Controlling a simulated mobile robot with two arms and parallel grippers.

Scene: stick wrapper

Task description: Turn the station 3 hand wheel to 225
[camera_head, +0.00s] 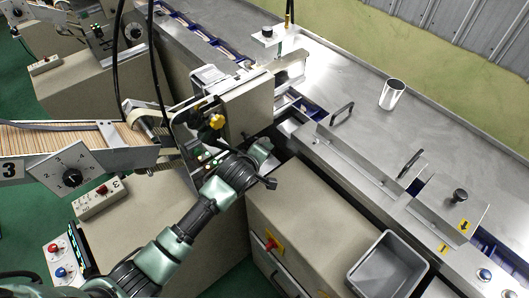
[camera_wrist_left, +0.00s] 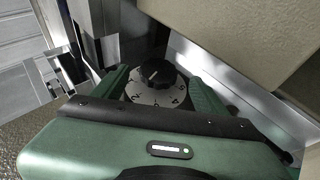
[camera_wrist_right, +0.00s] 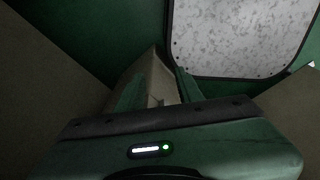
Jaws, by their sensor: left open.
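A black round knob (camera_wrist_left: 155,72) with a white mark sits on a pale numbered dial in the left wrist view. I cannot read its exact setting. My left gripper (camera_wrist_left: 160,88) is open, with one green finger on each side of the dial; contact is not clear. In the head view my left gripper (camera_head: 265,153) reaches in beside the beige machine head, and this knob is hidden there.
A square plate with a black dial knob (camera_head: 72,177) stands at the left. A yellow knob (camera_head: 217,121) is on the machine. A grey bin (camera_head: 388,262) stands at lower right. A metal cup (camera_head: 392,95) stands on the steel table (camera_head: 340,75). Beige housing closely borders the left gripper.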

